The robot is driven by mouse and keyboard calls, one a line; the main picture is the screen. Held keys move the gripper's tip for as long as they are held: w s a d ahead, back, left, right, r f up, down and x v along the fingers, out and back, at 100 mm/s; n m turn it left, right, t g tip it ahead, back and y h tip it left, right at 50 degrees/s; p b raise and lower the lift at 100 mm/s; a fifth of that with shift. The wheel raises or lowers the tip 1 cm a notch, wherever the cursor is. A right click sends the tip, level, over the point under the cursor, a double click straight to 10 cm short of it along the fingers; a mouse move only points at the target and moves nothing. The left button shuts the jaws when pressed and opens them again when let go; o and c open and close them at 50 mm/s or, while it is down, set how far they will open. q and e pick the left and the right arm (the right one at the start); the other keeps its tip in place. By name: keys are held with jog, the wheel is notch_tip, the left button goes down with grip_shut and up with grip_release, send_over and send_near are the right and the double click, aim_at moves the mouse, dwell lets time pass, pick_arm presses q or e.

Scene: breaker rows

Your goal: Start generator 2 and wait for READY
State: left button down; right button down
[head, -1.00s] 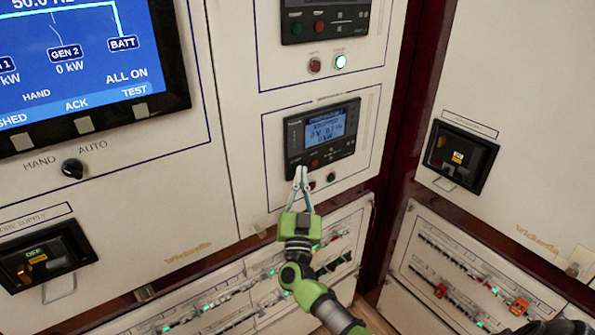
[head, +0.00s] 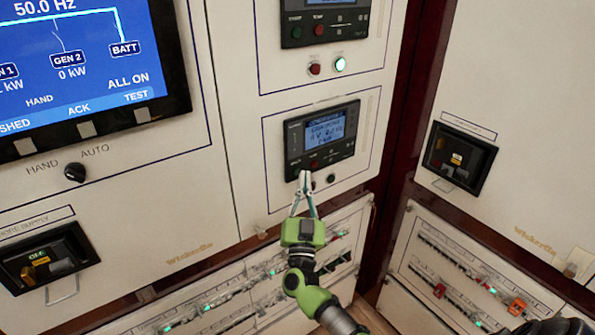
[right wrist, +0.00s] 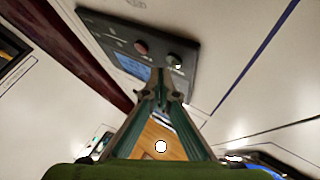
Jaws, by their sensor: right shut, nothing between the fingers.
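The lower generator controller (head: 350,143) is a dark unit with a lit blue screen (head: 325,127). The screen's small text is blurred. In the right wrist view the controller (right wrist: 105,30) shows a red button (right wrist: 141,47) and a dark green button (right wrist: 175,60). My right gripper (head: 304,176) is shut and empty, its tips at the controller's lower left edge. In the right wrist view the fingertips (right wrist: 160,93) appear just short of the green button; contact cannot be told. The large display (head: 78,45) shows GEN 2 at 0 kW. My left gripper is out of view.
A similar controller (head: 350,20) sits above, with a lit green-white lamp (head: 340,64) and a red one (head: 314,69) below it. A HAND/AUTO knob (head: 74,172) is at left. Breaker rows (head: 240,290) run below. A dark switch (head: 458,157) is on the right panel.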

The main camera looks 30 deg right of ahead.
jog(key=s+p, duration=0.3)
jog(key=s, duration=0.2)
jog(key=shift+d, duration=0.2)
jog(key=shift+f, duration=0.1)
dwell(0.8)
